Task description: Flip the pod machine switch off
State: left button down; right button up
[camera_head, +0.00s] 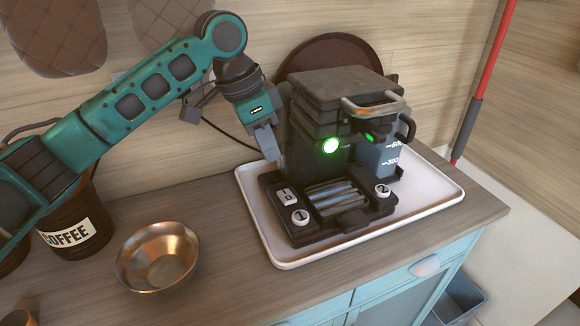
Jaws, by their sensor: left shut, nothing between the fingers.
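The dark pod machine (340,120) stands on a white tray (276,250) on the counter. A green light (331,146) glows on its front, with a second green glow under the handle. On its base, left of the drip grate (333,195), sits a white rocker switch (287,196) with markings. Round buttons marked 1 (300,217) and 2 (383,190) are beside the grate. My left gripper (272,153) is shut and empty, pointing down at the machine's left side, above and behind the switch. I cannot tell whether it touches the machine. My right gripper is not in view.
A copper bowl (157,257) and a coffee pot (75,222) stand on the wooden counter at left. A water tank (380,155) is at the machine's right. A round brown board (328,50) leans behind. The counter's front edge is close.

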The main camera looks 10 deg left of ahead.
pick_arm(q)
send_near(291, 196)
jog(key=x, duration=0.5)
jog(key=shift+s+f+b, duration=0.1)
jog(key=shift+s+b, duration=0.1)
jog(key=shift+b, duration=0.15)
jog(key=shift+d+f, duration=0.15)
jog(key=shift+f, duration=0.25)
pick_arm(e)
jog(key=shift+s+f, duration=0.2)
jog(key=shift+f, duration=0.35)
pick_arm(q)
jog(key=shift+w, duration=0.15)
